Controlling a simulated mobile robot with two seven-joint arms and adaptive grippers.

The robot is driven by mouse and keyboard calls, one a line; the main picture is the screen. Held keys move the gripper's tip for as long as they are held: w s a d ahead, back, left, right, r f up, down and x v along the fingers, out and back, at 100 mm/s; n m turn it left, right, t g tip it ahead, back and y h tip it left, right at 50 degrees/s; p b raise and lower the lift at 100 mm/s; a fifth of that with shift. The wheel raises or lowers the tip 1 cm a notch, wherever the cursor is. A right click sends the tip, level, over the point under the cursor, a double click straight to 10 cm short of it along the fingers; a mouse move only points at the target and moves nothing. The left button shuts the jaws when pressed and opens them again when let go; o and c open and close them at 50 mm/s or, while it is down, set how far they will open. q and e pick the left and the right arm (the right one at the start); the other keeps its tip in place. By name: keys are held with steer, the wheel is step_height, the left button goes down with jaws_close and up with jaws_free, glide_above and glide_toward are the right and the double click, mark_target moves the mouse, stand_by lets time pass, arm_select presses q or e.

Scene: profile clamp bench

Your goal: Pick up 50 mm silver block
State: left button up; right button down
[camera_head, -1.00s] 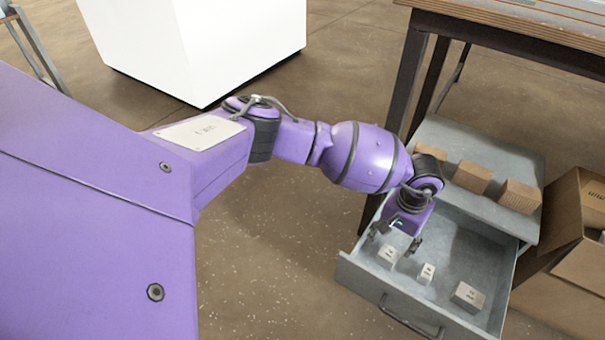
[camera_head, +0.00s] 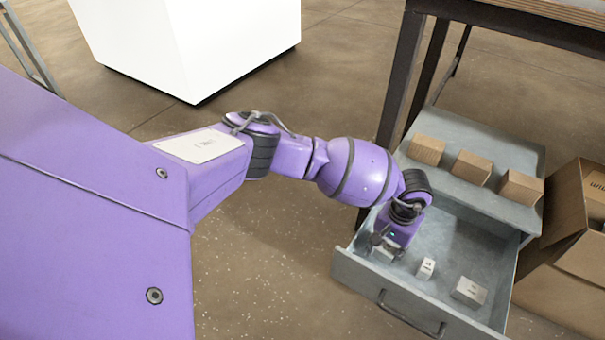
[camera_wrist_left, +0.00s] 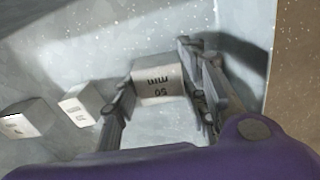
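The 50 mm silver block (camera_wrist_left: 158,82) sits on the drawer floor, its "50 mm" label facing the left wrist camera. In the head view the block (camera_head: 383,254) is partly hidden by my left gripper (camera_head: 384,243). In the wrist view my left gripper (camera_wrist_left: 160,88) is open, with one finger on each side of the block. The left finger is close beside the block; I cannot tell whether it touches. A small gap shows on the right side.
Cardboard-coloured blocks (camera_head: 471,167) stand on the grey surface behind. A cardboard box (camera_head: 575,240) is at the right. Drawer walls are close around the gripper.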

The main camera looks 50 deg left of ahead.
arm_select(q)
steer(key=shift+w+r, duration=0.1)
steer(key=c, duration=0.6)
